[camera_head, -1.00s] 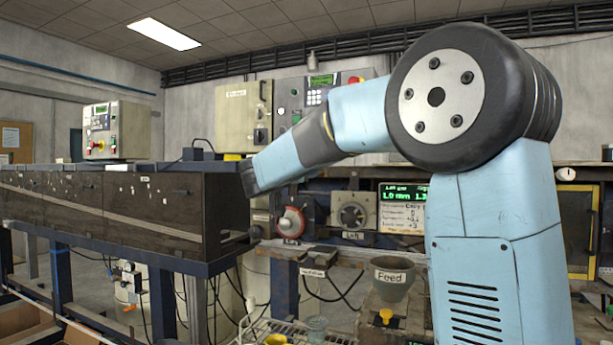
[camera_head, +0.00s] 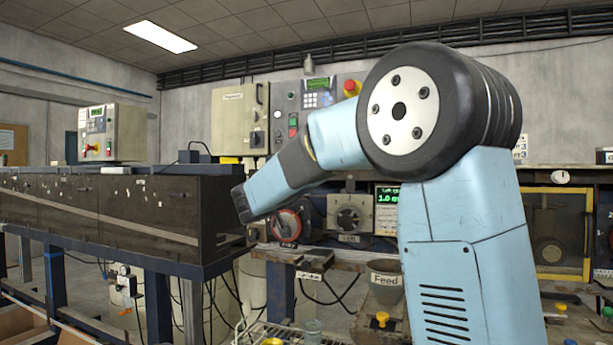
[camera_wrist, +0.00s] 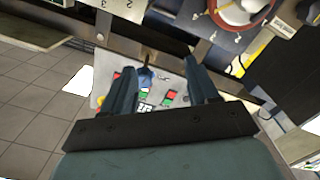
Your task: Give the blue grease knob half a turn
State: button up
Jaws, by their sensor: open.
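A small blue knob-like piece (camera_wrist: 147,77) shows in the wrist view between my fingers, in front of a pale panel with red and green buttons. It looks like the blue grease knob, but it is small and its turn angle cannot be read. My gripper (camera_wrist: 158,66) is open, with one dark finger on each side of the blue piece in the picture. I see no contact, and the depth between them is unclear. In the head view my arm reaches left toward the machine; my fingers and the blue knob cannot be made out there.
The long dark cabinet (camera_head: 150,215) is close on the left. A Feed cup (camera_head: 386,283) and yellow knob (camera_head: 382,318) stand below. The red dial also shows at the wrist view's top (camera_wrist: 236,12).

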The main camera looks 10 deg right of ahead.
jog(key=w+d+f+n, duration=0.1)
jog(key=w+f+n, duration=0.3)
jog(key=f+n, duration=0.5)
jog(key=s+a+r+n+t+h, duration=0.1)
jog(key=s+r+n+t, duration=0.3)
jog(key=n, duration=0.6)
jog(key=s+a+r+n+h, duration=0.1)
jog(key=s+r+n+h, duration=0.15)
jog(key=r+n, duration=0.55)
jog(key=shift+n+y, duration=0.45)
jog(key=shift+n, duration=0.45)
jog(key=shift+w+d+f+x, duration=0.1)
jog(key=shift+f+x, duration=0.15)
jog(key=shift+x, duration=1.9)
jog(key=shift+w+d+f+x, duration=0.1)
jog(key=shift+f+x, duration=0.2)
jog(key=shift+x, duration=1.85)
jog(key=shift+w+d+f+x, duration=0.1)
jog(key=shift+f+x, duration=0.15)
jog(key=shift+x, duration=1.9)
jog(key=c, duration=1)
jog(key=shift+a+n+t+y, duration=0.15)
jog(key=shift+n+y, duration=0.25)
jog(key=shift+n, duration=0.55)
jog(key=shift+a+n+t+y, duration=0.1)
jog(key=shift+n+t+y, duration=0.25)
jog(key=shift+n, duration=0.6)
